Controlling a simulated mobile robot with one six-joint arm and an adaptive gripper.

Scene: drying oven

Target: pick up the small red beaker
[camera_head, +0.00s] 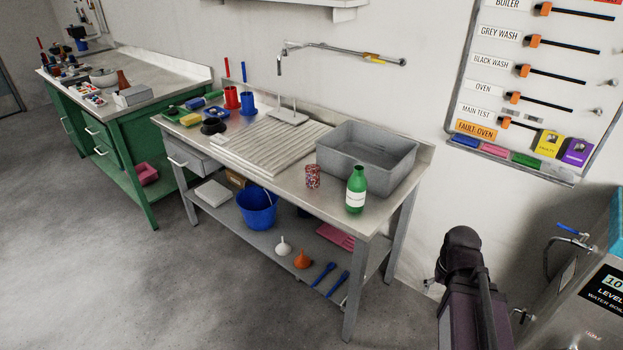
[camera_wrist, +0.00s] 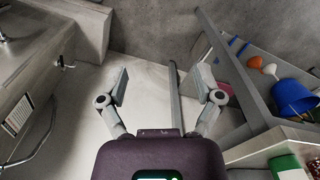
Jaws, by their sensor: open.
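A small reddish, speckled beaker (camera_head: 313,176) stands upright on the front right part of the steel workbench (camera_head: 290,185). It is just left of a green bottle (camera_head: 356,190) with a white label. Two taller cups, one red (camera_head: 231,98) and one blue (camera_head: 247,103), stand farther back with handles sticking out. My gripper (camera_wrist: 163,85) shows in the wrist view with its fingers wide apart and nothing between them. It points down past the bench, over the floor. A green thing (camera_wrist: 287,167) shows at the lower right of the wrist view.
A grey basin (camera_head: 367,160) stands behind the beaker, and a ribbed drainboard (camera_head: 268,147) lies to its left. The lower shelf holds a blue bucket (camera_head: 257,208) and funnels. A metal water boiler (camera_head: 570,300) stands at right. Floor in front is clear.

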